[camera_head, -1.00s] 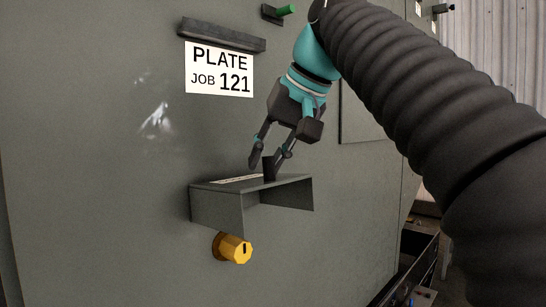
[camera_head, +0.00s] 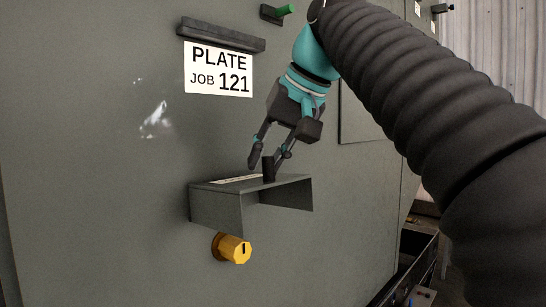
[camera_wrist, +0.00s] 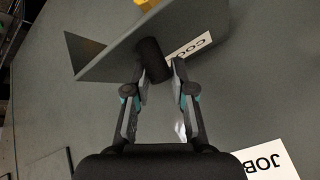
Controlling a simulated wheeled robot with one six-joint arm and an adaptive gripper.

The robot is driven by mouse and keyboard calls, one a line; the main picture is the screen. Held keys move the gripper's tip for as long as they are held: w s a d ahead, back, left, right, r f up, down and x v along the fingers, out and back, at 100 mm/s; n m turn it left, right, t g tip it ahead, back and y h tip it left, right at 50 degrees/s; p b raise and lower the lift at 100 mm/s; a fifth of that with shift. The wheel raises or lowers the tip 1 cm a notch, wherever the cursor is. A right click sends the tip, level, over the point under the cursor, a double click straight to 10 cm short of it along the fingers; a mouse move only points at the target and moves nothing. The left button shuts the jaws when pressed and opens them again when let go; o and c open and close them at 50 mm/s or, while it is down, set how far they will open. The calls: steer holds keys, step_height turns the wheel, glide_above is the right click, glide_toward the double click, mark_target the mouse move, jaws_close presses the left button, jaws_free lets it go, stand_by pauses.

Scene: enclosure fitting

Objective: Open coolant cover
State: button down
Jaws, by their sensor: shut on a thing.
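The coolant cover (camera_head: 216,208) is a grey angular hood that juts from the large grey panel, with a flat top and a side flap. It also shows in the wrist view (camera_wrist: 115,62). A white label partly reading "COO" (camera_wrist: 190,47) lies beside a short black knob (camera_head: 268,168) on its top. My gripper (camera_head: 267,160) reaches down from above, its two fingers on either side of the knob and shut on it. In the wrist view the knob (camera_wrist: 153,60) stands between the fingertips.
A yellow knob (camera_head: 236,249) sits on the panel just below the hood. Above are a dark ledge (camera_head: 222,35), a "PLATE JOB 121" sign (camera_head: 219,70) and a green-tipped peg (camera_head: 286,10). The panel left of the hood is bare.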

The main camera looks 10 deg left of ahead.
steer(key=c, duration=1.2)
jaws_free()
steer(key=shift+s+a, duration=0.3)
steer(key=shift+s, duration=0.05)
steer(key=shift+o, duration=0.7)
steer(key=shift+s+a, duration=0.15)
steer(key=shift+a, duration=0.05)
steer(key=shift+d, duration=0.1)
steer(key=shift+d+r, duration=0.1)
steer(key=shift+d, duration=0.05)
steer(key=shift+v, duration=2.35)
steer(key=s+d, duration=0.6)
steer(key=d, duration=0.4)
steer(key=shift+d, duration=0.2)
steer(key=shift+w+r, duration=0.1)
